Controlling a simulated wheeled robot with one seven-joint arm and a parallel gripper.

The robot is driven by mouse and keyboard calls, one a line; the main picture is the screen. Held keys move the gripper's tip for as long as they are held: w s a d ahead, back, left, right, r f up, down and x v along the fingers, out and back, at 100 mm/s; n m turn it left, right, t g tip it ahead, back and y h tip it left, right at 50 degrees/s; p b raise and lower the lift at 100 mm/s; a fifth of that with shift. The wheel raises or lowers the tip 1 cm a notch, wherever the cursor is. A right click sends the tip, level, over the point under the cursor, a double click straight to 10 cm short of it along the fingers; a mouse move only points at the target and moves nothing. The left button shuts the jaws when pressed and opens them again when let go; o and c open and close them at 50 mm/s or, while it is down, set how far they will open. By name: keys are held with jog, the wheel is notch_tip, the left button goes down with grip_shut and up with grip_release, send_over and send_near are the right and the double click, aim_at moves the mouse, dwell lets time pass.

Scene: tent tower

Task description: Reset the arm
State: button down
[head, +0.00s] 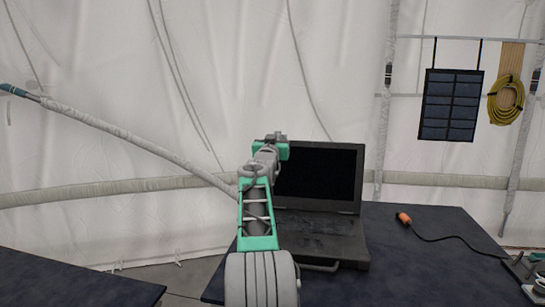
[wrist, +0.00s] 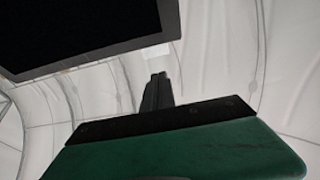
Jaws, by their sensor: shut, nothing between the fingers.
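My arm reaches forward in the head view, bent upward in front of an open laptop (head: 330,180). My gripper (wrist: 158,80) shows in the wrist view with its dark fingers together and nothing between them. In the head view the end of the arm is beside the left edge of the laptop's dark screen, and the fingers are too small to make out there. The laptop's screen (wrist: 80,25) fills the upper left of the wrist view, apart from the fingers. My arm hides part of the laptop's left side.
The laptop stands on a dark table (head: 420,255). An orange-tipped tool (head: 404,218) with a black cable lies to its right. Another dark table (head: 70,285) is at lower left. A solar panel (head: 450,105) and a yellow cable coil (head: 506,100) hang at upper right before white tent walls.

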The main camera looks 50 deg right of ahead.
jog(key=s+a+r+b, duration=0.2)
jog(key=s+a+b, duration=0.15)
jog(key=a, duration=0.45)
jog(key=w+a+f+n+t+y, duration=0.1)
jog(key=w+a+f+n+y, duration=0.15)
jog(key=a+f, duration=0.45)
jog(key=w+a+f+n+t+y, duration=0.1)
jog(key=w+a+f+y, duration=0.3)
jog(key=a, duration=0.5)
jog(key=s+a+f+n+g+y, duration=0.1)
jog(key=a+f+n+y, duration=0.15)
jog(key=a+f, duration=0.5)
jog(key=s+a+f+n+g+y, duration=0.1)
jog(key=a+f+y, duration=0.3)
jog(key=a, duration=0.6)
jog(key=s+a+f+n+g+y, duration=0.4)
jog(key=s+a+f+n+g, duration=0.1)
jog(key=s+a+f, duration=1.5)
jog(key=s+a+g, duration=0.1)
jog(key=a, duration=0.1)
jog(key=shift+s+a+f+n+y+p, duration=0.3)
jog(key=shift+a+f+y+p, duration=0.05)
jog(key=shift+f+y, duration=0.05)
